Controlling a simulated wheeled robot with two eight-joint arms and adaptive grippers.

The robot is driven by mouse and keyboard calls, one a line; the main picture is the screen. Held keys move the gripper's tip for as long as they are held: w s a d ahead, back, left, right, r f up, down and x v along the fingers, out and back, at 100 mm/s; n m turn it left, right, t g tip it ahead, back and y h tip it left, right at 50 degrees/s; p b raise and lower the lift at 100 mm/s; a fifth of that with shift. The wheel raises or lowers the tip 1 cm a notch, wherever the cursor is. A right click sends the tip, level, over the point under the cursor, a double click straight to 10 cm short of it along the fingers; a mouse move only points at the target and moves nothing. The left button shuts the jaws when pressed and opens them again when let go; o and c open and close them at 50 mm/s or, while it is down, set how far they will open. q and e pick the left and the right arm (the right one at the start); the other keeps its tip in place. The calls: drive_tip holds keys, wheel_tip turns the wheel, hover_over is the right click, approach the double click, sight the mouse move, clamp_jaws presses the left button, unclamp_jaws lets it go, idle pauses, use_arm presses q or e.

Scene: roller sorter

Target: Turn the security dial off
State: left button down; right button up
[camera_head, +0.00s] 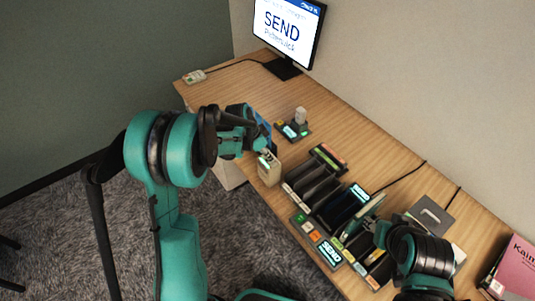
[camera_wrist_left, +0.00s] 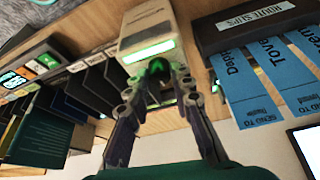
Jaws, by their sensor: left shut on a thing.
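The security dial is a dark knob (camera_wrist_left: 157,68) on a beige box (camera_wrist_left: 147,30) with a green-lit face, in the left wrist view. In the head view the box (camera_head: 269,172) is at the desk's near edge. My left gripper (camera_wrist_left: 158,88) has a finger on each side of the knob and is shut on it. In the head view this gripper (camera_head: 262,155) is at the box, its fingertips small and partly hidden. My right gripper (camera_head: 370,218) is at the sorter slots by a pale green item (camera_head: 368,208); whether it holds that item is unclear.
A sorter with dark slots (camera_head: 312,184) and a SEND panel (camera_head: 329,252) stands right of the box. A dark route slips holder (camera_wrist_left: 250,25) with blue slips (camera_wrist_left: 237,85) is close beside the left gripper. A monitor (camera_head: 288,30) reads SEND.

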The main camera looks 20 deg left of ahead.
use_arm(q)
drive_tip(key=n+y, duration=0.1)
drive_tip(key=n, duration=0.1)
drive_tip(key=n+t+b, duration=0.1)
drive_tip(key=n, duration=0.2)
drive_tip(key=shift+s+d+y, duration=0.1)
drive_tip(key=shift+d+y, duration=0.1)
drive_tip(key=shift+y, duration=0.2)
drive_tip(key=n+y, duration=0.2)
drive_tip(key=n, duration=0.3)
drive_tip(key=shift+d+n, duration=0.1)
drive_tip(key=shift+n, duration=0.3)
drive_tip(key=c, duration=1.3)
unclamp_jaws()
drive_tip(key=v, duration=1.2)
drive_tip(key=shift+s+d, duration=0.1)
drive_tip(key=shift+s, duration=0.05)
